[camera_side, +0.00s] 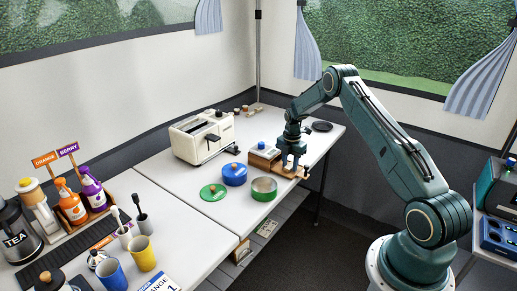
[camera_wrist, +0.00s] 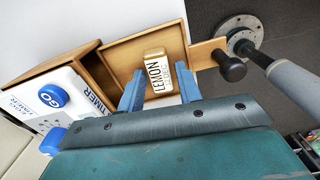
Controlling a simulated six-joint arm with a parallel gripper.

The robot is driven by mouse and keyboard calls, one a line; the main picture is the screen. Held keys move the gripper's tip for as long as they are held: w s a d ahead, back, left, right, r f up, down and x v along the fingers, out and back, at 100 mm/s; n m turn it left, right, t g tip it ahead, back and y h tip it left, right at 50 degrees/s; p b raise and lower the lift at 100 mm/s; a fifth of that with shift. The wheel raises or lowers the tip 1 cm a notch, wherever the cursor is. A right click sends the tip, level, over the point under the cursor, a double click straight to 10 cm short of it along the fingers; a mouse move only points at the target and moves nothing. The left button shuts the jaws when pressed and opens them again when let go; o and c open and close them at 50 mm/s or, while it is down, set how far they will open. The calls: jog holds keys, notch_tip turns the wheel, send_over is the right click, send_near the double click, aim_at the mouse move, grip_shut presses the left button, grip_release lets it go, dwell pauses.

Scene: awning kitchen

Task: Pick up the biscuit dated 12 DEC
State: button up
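A pale biscuit (camera_wrist: 158,74) marked LEMON, with a second line too small for me to read surely, lies in a shallow wooden tray (camera_wrist: 118,50) in the wrist view. My gripper (camera_wrist: 160,76) has its two blue fingers apart, one on each side of the biscuit, with gaps showing. I cannot tell how far above the tray the fingertips are. In the side view my gripper (camera_side: 291,168) points down over the wooden tray at the table's right edge, and the biscuit is hidden there.
A wooden timer box with a blue GO button (camera_wrist: 54,96) stands beside the tray. A dark-knobbed handle (camera_wrist: 232,68) sticks out from the tray. A green pot (camera_side: 264,189), blue pot (camera_side: 234,175), green lid (camera_side: 213,192) and cream toaster (camera_side: 203,137) stand nearby.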

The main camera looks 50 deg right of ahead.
aim_at(290, 166)
jog(key=c, duration=0.7)
jog(key=shift+r, duration=0.1)
jog(key=shift+c, duration=0.2)
notch_tip(290, 166, up, 20)
dwell(0.3)
dwell(0.4)
